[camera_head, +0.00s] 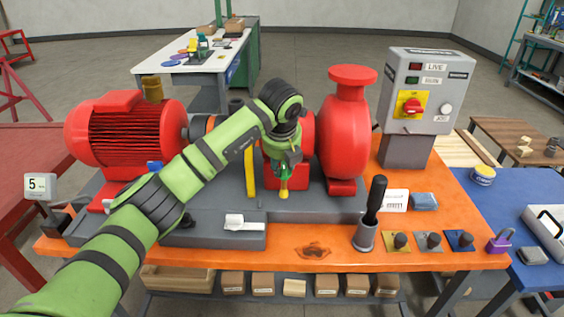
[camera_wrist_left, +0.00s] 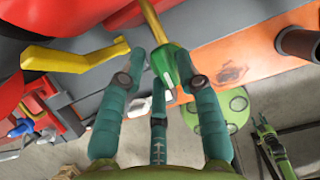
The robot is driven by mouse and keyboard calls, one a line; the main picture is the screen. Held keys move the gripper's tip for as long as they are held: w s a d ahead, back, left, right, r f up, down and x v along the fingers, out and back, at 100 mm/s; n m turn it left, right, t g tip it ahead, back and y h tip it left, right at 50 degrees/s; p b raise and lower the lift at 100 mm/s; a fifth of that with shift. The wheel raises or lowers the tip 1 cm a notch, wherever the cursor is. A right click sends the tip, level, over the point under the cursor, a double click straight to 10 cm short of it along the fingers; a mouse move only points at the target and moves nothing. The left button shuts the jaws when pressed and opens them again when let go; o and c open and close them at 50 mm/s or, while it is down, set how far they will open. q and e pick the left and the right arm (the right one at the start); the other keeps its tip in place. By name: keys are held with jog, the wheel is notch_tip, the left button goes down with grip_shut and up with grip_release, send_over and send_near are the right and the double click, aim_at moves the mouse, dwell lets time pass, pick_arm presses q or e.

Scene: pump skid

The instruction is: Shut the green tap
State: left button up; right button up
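The green tap (camera_wrist_left: 165,66) sits on a yellow-brass stem in the left wrist view. In the head view the tap (camera_head: 284,180) is partly hidden by my left gripper (camera_head: 287,158), which is over it from above. In the left wrist view, the teal fingers of my left gripper (camera_wrist_left: 166,80) are spread on both sides of the tap's green handle. The right-hand finger looks very close to the handle; I cannot tell whether it touches. A green and dark part at the right of the wrist view looks like my right gripper (camera_wrist_left: 268,145), too small to read.
A yellow lever (camera_head: 250,172) stands just left of the tap. A red pump (camera_head: 345,140) is behind to the right, a red motor (camera_head: 125,135) to the left. A black-handled tool (camera_head: 375,200) stands in a grey holder on the orange bench edge (camera_head: 300,240).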

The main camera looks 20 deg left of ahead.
pick_arm(q)
grip_shut()
jog(key=shift+w+a+m+h+b, duration=0.15)
jog(key=shift+m+h+b, duration=0.6)
jog(key=shift+m, duration=0.85)
jog(key=m+h, duration=0.1)
jog(key=m, duration=0.2)
jog(key=shift+r+m, duration=0.15)
jog(key=shift+m, duration=0.15)
jog(key=m+h, duration=0.1)
jog(key=m, duration=0.1)
jog(key=shift+w+a+m, duration=0.1)
jog(key=shift+w+m, duration=0.05)
jog(key=shift+m, duration=0.25)
jog(key=m+g+h+p, duration=0.1)
jog(key=m, duration=0.1)
jog(key=shift+w+r+m, duration=0.1)
jog(key=shift+r+m, duration=0.05)
jog(key=shift+m, duration=0.15)
jog(key=m+g+h+p, duration=0.1)
jog(key=m+p, duration=0.1)
jog(key=m, duration=0.2)
jog(key=shift+w, duration=0.1)
jog(key=shift+m+g, duration=0.4)
jog(key=shift+m, duration=0.4)
pick_arm(e)
jog(key=shift+s+r, duration=0.7)
jog(key=shift+r, duration=0.25)
pick_arm(q)
jog(key=shift+p, duration=0.3)
